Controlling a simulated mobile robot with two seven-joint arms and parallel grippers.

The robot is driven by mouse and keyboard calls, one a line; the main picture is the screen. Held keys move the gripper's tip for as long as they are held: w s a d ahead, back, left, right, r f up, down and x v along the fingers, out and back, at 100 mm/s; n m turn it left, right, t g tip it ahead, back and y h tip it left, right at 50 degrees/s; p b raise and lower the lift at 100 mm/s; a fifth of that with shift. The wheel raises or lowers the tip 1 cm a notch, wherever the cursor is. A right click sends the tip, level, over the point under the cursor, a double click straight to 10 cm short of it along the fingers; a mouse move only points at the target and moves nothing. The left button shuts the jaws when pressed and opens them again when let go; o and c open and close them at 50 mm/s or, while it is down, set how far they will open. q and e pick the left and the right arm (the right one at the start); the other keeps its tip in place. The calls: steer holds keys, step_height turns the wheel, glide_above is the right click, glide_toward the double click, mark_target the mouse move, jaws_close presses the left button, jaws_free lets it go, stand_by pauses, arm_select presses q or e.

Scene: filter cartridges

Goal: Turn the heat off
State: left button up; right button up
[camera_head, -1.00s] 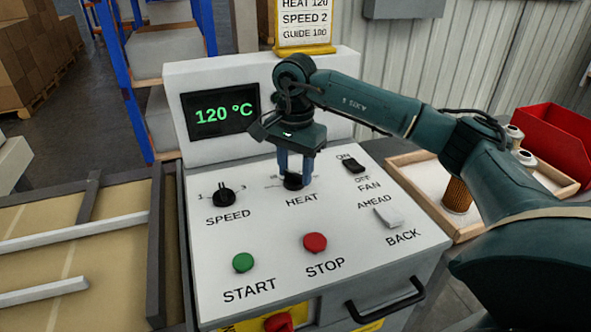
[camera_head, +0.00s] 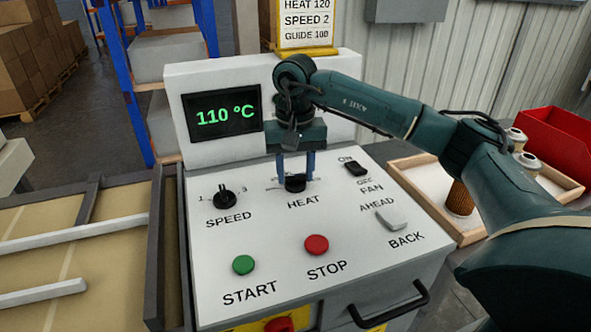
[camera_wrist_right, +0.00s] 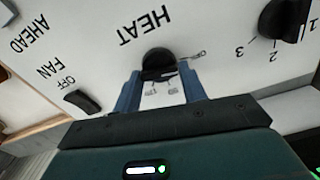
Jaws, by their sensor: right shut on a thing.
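The black HEAT knob (camera_head: 295,184) is on the sloped white control panel (camera_head: 275,225), above the HEAT label. My right gripper (camera_head: 295,177) points down over it with its blue fingers shut on the knob. In the right wrist view the knob (camera_wrist_right: 158,66) sits between the two fingertips (camera_wrist_right: 160,78), and part of its scale is hidden. The display (camera_head: 222,117) reads 110 °C in green. My left gripper is not in view.
The SPEED knob (camera_head: 225,197) is left of HEAT. The FAN switch (camera_head: 356,168) and AHEAD/BACK switch (camera_head: 391,218) are right. Green START (camera_head: 243,264) and red STOP (camera_head: 317,244) buttons are in front. A wooden tray (camera_head: 448,242) and red bin (camera_head: 555,140) stand at right.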

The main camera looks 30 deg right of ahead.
steer(key=shift+n, duration=0.3)
steer(key=o, duration=0.9)
steer(key=shift+o, duration=0.2)
step_height(320, 180, up, 13)
steer(key=p, duration=0.1)
steer(key=shift+r, duration=0.15)
stand_by(0.4)
